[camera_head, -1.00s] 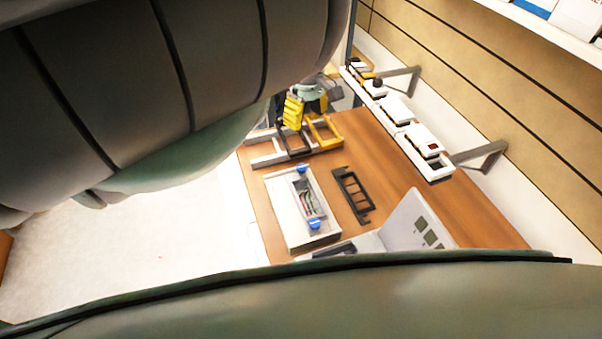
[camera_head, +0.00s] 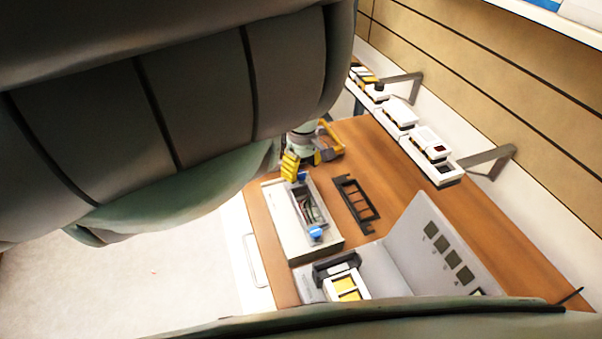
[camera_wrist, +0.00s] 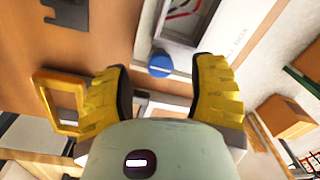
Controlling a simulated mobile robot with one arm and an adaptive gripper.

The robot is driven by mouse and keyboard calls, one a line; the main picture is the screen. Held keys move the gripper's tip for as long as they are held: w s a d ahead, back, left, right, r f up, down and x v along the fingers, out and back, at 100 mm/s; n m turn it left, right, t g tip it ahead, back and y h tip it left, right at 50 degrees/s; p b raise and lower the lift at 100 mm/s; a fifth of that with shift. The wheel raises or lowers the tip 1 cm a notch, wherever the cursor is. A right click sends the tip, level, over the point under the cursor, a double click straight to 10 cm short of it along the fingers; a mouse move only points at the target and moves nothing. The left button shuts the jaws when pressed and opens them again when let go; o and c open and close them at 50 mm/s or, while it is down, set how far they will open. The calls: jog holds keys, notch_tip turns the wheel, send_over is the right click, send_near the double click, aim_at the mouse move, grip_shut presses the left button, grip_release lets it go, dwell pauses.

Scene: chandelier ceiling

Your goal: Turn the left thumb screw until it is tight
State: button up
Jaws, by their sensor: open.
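A white box (camera_head: 285,222) with an open wire-filled recess lies on the wooden table, with a blue thumb screw at each end of the recess. The far blue thumb screw (camera_head: 303,177) is right beside my gripper (camera_head: 291,168) in the head view. The near blue thumb screw (camera_head: 315,232) stands clear. In the wrist view, my gripper (camera_wrist: 161,82) has its two yellow fingers spread wide. One blue thumb screw (camera_wrist: 160,64) shows between the fingertips, slightly beyond them, and no contact is visible. The finger undersides and the screw's shaft are hidden.
A black slotted frame (camera_head: 356,204) lies right of the box. A yellow frame (camera_head: 330,143) stands behind my gripper and also shows at left in the wrist view (camera_wrist: 46,100). A grey panel (camera_head: 430,245) stands near. A wall shelf (camera_head: 445,170) holds several devices. Table right of the black frame is bare.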

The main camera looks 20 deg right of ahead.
jog(key=shift+f, duration=0.95)
jog(key=shift+o, duration=0.2)
grip_shut()
